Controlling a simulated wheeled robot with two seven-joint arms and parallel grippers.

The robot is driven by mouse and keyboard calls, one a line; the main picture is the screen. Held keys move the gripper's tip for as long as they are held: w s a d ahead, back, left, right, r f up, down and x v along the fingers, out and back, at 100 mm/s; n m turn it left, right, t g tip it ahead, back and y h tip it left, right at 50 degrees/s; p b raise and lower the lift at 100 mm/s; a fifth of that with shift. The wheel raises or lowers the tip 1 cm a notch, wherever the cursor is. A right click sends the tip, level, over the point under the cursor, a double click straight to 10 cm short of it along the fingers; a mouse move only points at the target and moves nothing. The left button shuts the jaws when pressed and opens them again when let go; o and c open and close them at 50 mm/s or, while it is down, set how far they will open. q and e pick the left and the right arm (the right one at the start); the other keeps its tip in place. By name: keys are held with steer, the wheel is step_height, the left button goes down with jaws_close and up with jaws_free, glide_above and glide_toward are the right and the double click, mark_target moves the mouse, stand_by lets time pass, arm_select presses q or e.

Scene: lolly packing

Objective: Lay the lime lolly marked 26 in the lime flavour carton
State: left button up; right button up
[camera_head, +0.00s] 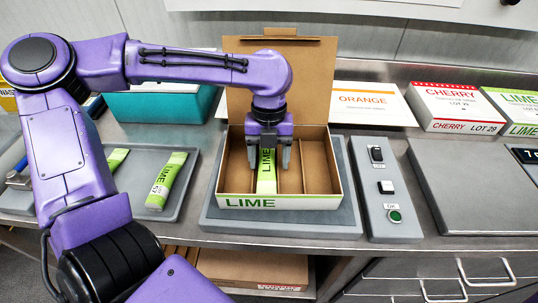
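The lime flavour carton (318,203) stands open on a grey pad, its lid raised at the back and its inside split by dividers. A green and white lime lolly (266,183) lies lengthwise in one of its compartments, left of the middle. My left gripper (269,166) points down into the carton over this lolly. Its fingers are spread wider than the lolly, with a gap on the right side. The lolly's number is hidden or too small to read. Two more lime lollies, a nearer one (166,181) and a partly hidden one (117,158), lie on the grey tray (190,197). My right gripper is not in view.
A control box (386,210) with a switch and buttons stands right of the carton. An orange carton (372,104), a cherry carton (458,105) and a lime box (520,107) are behind. A teal bin (160,106) is back left, behind my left arm.

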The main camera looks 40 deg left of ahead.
mark_target(269, 153)
arm_select(q)
steer(key=shift+f, duration=0.1)
step_height(269, 153, up, 13)
steer(key=w+a+p, duration=0.1)
steer(key=shift+w+p, duration=0.25)
steer(key=shift+p, duration=0.05)
